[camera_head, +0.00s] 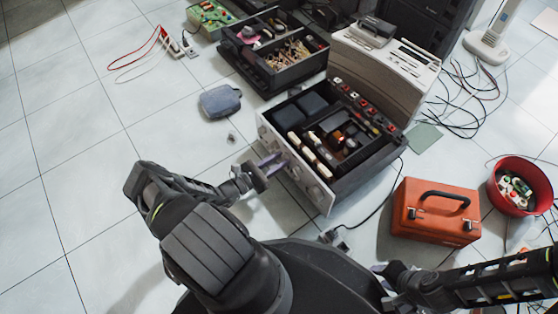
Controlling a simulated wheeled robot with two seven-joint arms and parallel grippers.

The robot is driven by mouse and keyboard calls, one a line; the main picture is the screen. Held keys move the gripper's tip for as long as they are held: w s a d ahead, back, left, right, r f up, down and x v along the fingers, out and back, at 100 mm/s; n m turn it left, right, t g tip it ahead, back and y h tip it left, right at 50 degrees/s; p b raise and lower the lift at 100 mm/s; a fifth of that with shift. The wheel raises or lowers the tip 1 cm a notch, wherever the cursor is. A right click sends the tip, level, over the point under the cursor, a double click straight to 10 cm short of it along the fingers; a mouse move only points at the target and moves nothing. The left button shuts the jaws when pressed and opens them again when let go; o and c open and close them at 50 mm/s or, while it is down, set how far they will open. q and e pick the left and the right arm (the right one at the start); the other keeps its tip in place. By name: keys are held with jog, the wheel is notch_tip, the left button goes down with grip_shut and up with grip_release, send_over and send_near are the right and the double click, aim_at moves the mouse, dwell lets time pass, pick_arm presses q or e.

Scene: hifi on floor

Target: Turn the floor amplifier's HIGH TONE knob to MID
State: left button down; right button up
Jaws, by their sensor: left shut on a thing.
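The floor amplifier (352,188) sits open-topped on the tiles, with its pale front panel (322,199) facing the lower left. Several round knobs line that panel; their labels are too small to read.
An orange toolbox (436,222) and a red bucket (513,184) stand to the right. A black parts tray (277,78) and a printer-like device (388,60) are behind the amplifier. A blue-grey pouch (220,101) lies left. Cables cross the right floor; the left floor is mostly clear.

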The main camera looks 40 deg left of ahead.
pick_arm(q)
jog(key=m, duration=0.3)
dwell(0.4)
jog(key=c, duration=1.1)
grip_release()
jog(key=shift+s, duration=0.1)
jog(key=p+v, duration=0.2)
jog(key=v, duration=0.5)
jog(key=shift+s, duration=0.35)
